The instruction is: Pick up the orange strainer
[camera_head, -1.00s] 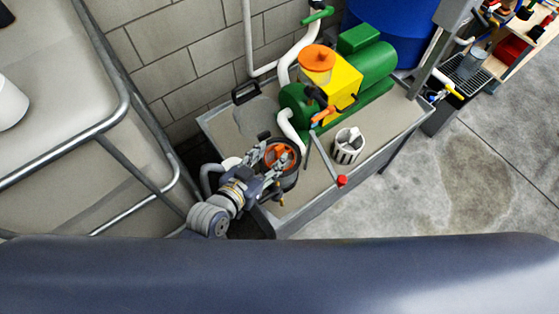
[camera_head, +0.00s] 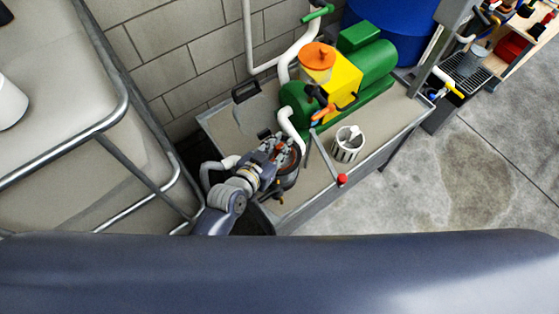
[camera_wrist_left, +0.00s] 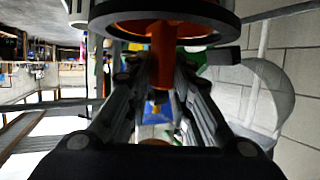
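The orange strainer (camera_wrist_left: 163,55) shows in the left wrist view as an orange upright part between my fingers, below a dark round rim (camera_wrist_left: 165,14). In the head view only a little dull orange (camera_head: 292,157) shows inside a dark round housing at the near left end of the bench. My left gripper (camera_head: 280,155) is over that housing. Its fingers lie close on both sides of the orange part and look shut on it, though the contact is partly hidden. My right gripper is not in view.
A green pump (camera_head: 375,65) with a yellow box (camera_head: 343,82) and orange cap stands on the metal bench (camera_head: 325,185). A white slotted cup (camera_head: 348,146) and a red-knobbed lever (camera_head: 342,180) are nearby. A metal rail (camera_head: 125,95) is at left.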

